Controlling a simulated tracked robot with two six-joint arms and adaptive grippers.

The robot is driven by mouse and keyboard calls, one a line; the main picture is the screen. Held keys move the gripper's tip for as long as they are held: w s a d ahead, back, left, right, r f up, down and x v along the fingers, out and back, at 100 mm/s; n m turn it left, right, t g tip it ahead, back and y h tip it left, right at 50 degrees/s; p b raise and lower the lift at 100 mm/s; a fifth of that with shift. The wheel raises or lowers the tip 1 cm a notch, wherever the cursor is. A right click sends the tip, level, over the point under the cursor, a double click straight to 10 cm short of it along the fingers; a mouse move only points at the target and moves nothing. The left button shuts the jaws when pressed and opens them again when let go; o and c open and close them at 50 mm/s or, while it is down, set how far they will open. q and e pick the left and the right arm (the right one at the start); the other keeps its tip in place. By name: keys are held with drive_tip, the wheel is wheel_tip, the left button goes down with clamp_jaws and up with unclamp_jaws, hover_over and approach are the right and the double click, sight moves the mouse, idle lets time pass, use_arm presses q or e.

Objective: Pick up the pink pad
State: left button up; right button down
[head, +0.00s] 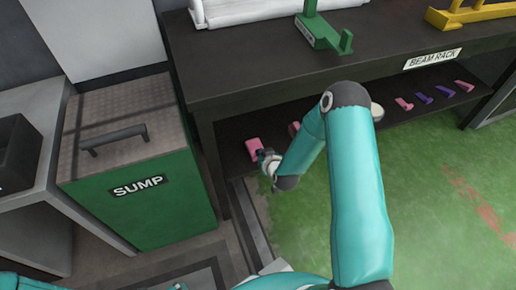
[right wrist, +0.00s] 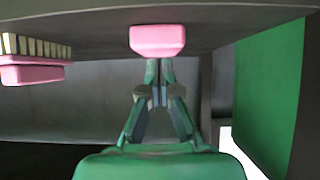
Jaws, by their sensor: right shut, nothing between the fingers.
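A pink pad (head: 253,145) lies on the low shelf under the dark bench, near its left end. In the right wrist view the pink pad (right wrist: 157,40) is at the top middle, just beyond the fingertips. My right gripper (head: 266,160) is shut and empty, right at the pad's near side. In the right wrist view the closed fingers (right wrist: 159,72) point at the pad; whether they touch it I cannot tell.
A second pink piece (head: 293,128), partly behind my right arm, shows with a ribbed block in the wrist view (right wrist: 32,74). Pink and purple pieces (head: 424,96) lie farther right on the shelf. The bench (head: 230,75) overhangs it. A green sump box (head: 140,205) stands left.

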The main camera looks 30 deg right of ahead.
sight(255, 146)
drive_tip(key=w, duration=0.2)
drive_tip(key=w+d+b, duration=0.1)
drive_tip(key=w, duration=0.1)
drive_tip(key=shift+w+f, duration=0.2)
drive_tip(key=shift+w, duration=0.05)
drive_tip(key=shift+s+f+b, duration=0.15)
drive_tip(key=shift+f+b, duration=0.4)
drive_tip(key=shift+f, duration=0.05)
use_arm(q)
wheel_tip(255, 146, down, 2)
drive_tip(key=shift+f, duration=0.25)
use_arm(e)
drive_tip(key=shift+s, duration=0.1)
